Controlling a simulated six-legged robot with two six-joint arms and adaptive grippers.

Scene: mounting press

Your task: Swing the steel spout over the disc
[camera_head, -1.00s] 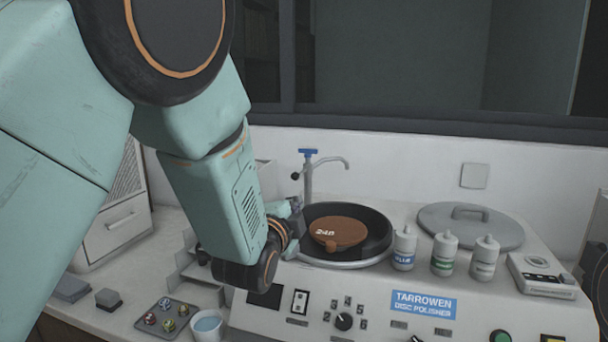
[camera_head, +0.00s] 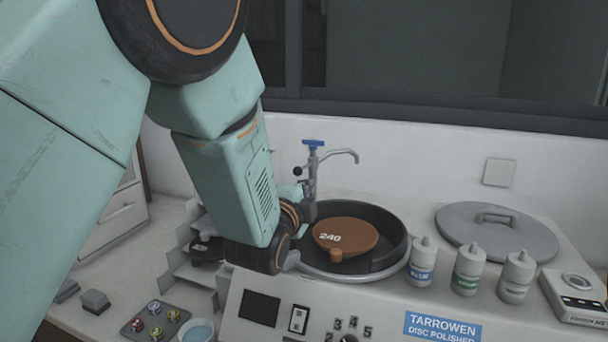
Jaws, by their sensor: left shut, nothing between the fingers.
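The steel spout (camera_head: 341,155) stands upright behind the left rear of the polisher bowl. It has a blue handle on top and a dark knob on its left. Its curved outlet points right, and its tip appears above and behind the bowl's back rim. The brown disc (camera_head: 355,228), marked 240, lies in the black bowl (camera_head: 392,245). My left gripper (camera_head: 309,190) is shut and empty, right at the lower part of the spout post. It partly hides the post, and I cannot tell whether they touch. My right gripper is not in view.
Several white bottles (camera_head: 468,270) stand right of the bowl, before a round grey lid (camera_head: 497,232). A small meter (camera_head: 575,295) sits at far right. A tray of small samples (camera_head: 155,318) and a white cup (camera_head: 197,331) lie at lower left. The wall is close behind the spout.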

